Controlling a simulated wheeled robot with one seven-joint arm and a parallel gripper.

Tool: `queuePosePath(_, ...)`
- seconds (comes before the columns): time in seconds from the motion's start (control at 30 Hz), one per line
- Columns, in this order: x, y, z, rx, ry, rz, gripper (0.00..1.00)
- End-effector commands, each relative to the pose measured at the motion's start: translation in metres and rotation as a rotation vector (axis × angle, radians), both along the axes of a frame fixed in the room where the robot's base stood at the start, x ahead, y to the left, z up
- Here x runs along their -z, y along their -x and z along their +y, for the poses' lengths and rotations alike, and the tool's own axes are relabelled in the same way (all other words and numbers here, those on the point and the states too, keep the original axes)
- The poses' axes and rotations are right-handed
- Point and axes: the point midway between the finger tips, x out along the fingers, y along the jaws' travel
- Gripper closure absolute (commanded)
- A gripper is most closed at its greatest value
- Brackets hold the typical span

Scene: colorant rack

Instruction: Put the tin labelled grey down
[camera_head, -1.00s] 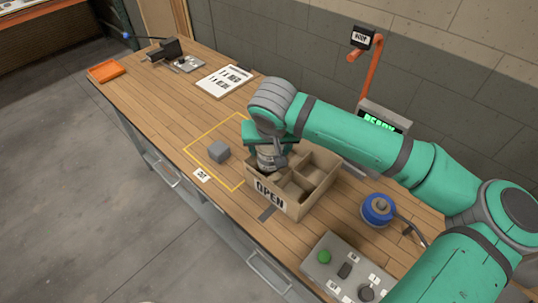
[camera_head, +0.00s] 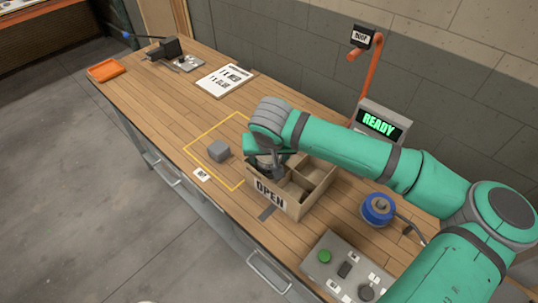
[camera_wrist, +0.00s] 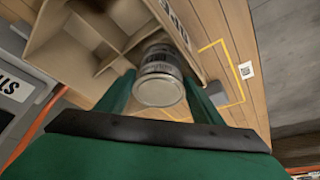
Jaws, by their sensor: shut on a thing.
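A metal tin (camera_wrist: 158,75) with a dark, unreadable label sits between the two green fingers of my gripper (camera_wrist: 157,92) in the wrist view. My gripper is shut on it. The tin is mostly hidden there by my gripper and the box wall. I cannot tell whether it touches the box floor.
A grey block (camera_head: 219,150) stands inside a yellow outlined square left of the box. A control panel (camera_head: 345,268) with a green button and a blue round device (camera_head: 378,209) are to the right. A READY display (camera_head: 379,124) stands behind.

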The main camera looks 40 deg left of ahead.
Motion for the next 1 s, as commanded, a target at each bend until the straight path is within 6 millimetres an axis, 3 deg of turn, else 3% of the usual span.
queuePosePath(0.17,0.002,0.0,0.0,0.0,-0.001,-0.001,0.7)
queuePosePath(0.2,0.003,0.0,0.0,0.0,0.0,0.0,0.37)
queuePosePath(0.27,0.003,0.0,0.0,0.0,0.0,0.0,0.22)
queuePosePath(0.3,0.003,0.0,0.0,0.0,0.0,0.0,0.2)
queuePosePath(0.77,-0.009,-0.001,0.0,-0.001,0.001,-0.003,0.2)
queuePosePath(1.0,-0.052,0.014,-0.011,-0.002,-0.003,-0.001,0.2)
